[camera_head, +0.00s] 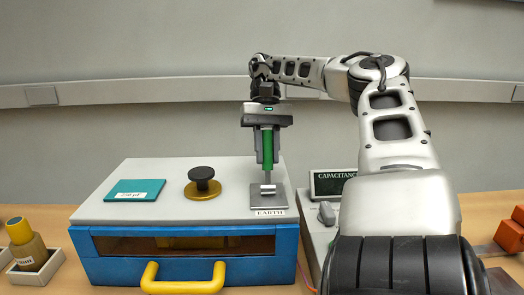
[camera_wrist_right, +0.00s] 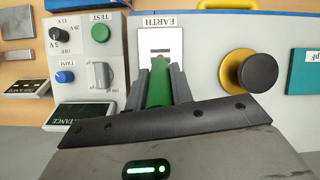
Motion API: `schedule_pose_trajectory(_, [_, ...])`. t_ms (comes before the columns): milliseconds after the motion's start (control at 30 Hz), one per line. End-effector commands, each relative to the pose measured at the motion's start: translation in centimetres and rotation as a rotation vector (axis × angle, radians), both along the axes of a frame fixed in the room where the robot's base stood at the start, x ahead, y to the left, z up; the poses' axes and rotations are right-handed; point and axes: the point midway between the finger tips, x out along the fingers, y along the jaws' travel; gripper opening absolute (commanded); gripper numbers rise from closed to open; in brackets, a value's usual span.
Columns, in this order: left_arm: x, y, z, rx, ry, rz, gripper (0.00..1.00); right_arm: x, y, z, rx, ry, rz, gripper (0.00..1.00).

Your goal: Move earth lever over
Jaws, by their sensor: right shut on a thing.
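The earth lever (camera_head: 267,150) is a green handle standing roughly upright on a grey metal plate (camera_head: 285,203) labelled EARTH, on the right part of the blue box's grey top. My right gripper (camera_head: 266,160) is above the plate, with its fingers on either side of the green handle and shut on it. In the right wrist view the green lever (camera_wrist_right: 159,85) lies between the two dark fingers (camera_wrist_right: 160,80), and the EARTH label (camera_wrist_right: 156,22) shows upside down beyond. The lever's upper end is hidden by the gripper. My left gripper is not in view.
A black knob on a yellow disc (camera_head: 202,183) and a teal card (camera_head: 135,190) are on the box top. A yellow handle (camera_head: 183,279) is on its front. The capacitance meter (camera_head: 330,184) stands to the right. A bottle (camera_head: 22,240) is at left, and orange blocks (camera_head: 510,233) are at far right.

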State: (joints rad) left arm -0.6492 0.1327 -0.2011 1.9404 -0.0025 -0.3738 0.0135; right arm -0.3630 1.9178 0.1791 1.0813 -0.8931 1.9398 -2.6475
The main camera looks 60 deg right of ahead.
Motion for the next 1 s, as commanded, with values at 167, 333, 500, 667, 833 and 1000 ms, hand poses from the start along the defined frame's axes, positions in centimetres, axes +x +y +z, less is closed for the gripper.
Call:
schedule_pose_trajectory(167, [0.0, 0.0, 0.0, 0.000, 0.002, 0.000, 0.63, 0.0, 0.0, 0.1, 0.002, -0.004, -0.002, 0.00])
schedule_pose_trajectory(333, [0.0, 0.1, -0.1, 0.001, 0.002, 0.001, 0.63, 0.0, 0.0, 0.1, 0.001, -0.003, -0.003, 0.44])
schedule_pose_trajectory(500, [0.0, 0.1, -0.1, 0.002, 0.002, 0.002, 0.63, 0.0, 0.0, 0.1, 0.001, -0.001, -0.002, 0.44])
schedule_pose_trajectory(667, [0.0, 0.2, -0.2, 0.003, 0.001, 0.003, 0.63, 0.0, 0.0, 0.2, 0.000, -0.002, -0.002, 0.44])
schedule_pose_trajectory(833, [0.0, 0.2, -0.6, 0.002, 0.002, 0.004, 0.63, 0.1, 0.0, 2.2, -0.003, -0.002, -0.003, 0.44])
schedule_pose_trajectory(1000, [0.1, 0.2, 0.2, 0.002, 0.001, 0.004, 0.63, -0.6, 1.1, 5.0, 0.000, -0.008, 0.002, 0.44])
